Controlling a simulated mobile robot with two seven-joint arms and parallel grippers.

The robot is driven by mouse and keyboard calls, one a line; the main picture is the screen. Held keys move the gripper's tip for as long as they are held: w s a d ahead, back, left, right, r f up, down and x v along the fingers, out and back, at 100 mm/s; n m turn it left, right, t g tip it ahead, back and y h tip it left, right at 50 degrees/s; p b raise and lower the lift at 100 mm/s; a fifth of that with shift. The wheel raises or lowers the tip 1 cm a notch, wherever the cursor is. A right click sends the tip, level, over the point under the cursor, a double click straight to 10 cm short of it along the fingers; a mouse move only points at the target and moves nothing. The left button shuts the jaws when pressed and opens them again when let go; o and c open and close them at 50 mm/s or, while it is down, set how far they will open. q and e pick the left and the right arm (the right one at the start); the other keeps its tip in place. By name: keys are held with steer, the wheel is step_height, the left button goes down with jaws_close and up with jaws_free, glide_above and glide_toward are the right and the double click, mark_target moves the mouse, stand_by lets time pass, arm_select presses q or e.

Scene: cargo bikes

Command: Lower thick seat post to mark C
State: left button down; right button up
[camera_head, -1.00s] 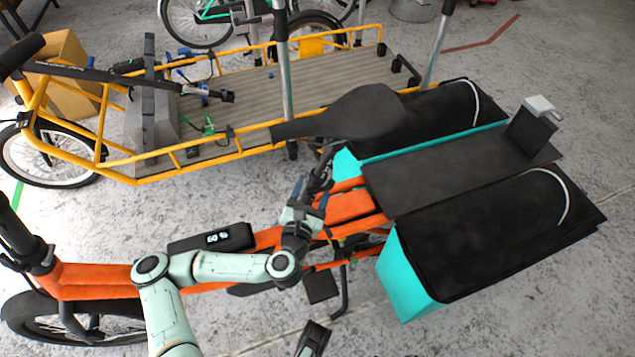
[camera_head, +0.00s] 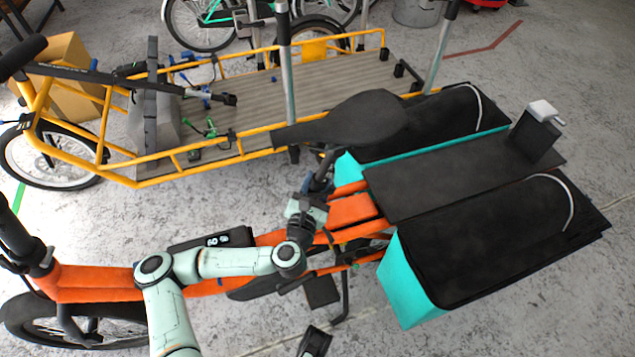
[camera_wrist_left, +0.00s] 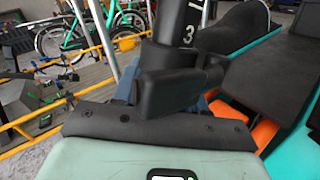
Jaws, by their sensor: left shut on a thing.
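The black seat post (camera_head: 326,164) rises from the orange bike frame under the black saddle (camera_head: 350,120). In the left wrist view the post (camera_wrist_left: 190,35) carries white marks, with a "3" readable; no letter C is readable. My left gripper (camera_head: 316,188) is on the post below the saddle. Its dark fingers (camera_wrist_left: 165,85) fill the middle of the left wrist view and are shut on the post, hiding its lower part and the seat tube collar. A dark piece at the bottom of the head view seems to be my right gripper (camera_head: 314,342); its jaws are unclear.
The orange cargo bike has a black rear rack (camera_head: 460,170) with turquoise-edged black bags (camera_head: 500,245) right of the post. A yellow cargo bike (camera_head: 170,178) with upright silver posts (camera_head: 287,75) stands behind. A black display unit (camera_head: 215,240) sits on the orange frame.

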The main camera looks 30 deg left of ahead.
arm_select(q)
steer(key=shift+s+a+f, duration=0.15)
steer(key=shift+f, duration=0.4)
steer(key=shift+s+a+f, duration=0.1)
steer(key=shift+f, duration=0.4)
steer(key=c, duration=0.7)
jaws_free()
arm_select(e)
steer(key=shift+s+f, duration=0.15)
arm_select(q)
steer(key=v, duration=0.3)
steer(key=shift+s+r+p, duration=0.1)
steer(key=shift+r+p, duration=0.05)
steer(key=shift+p, duration=0.25)
steer(key=shift+p+v, duration=3.75)
steer(key=shift+v, duration=1.35)
arm_select(e)
steer(key=s+a+r+g+y, duration=0.1)
steer(key=s+a+r+g, duration=0.2)
steer(key=s+r, duration=0.6)
steer(key=shift+s+a+r+n+y, duration=0.4)
steer(key=shift+s+a, duration=0.1)
steer(key=shift+a, duration=0.7)
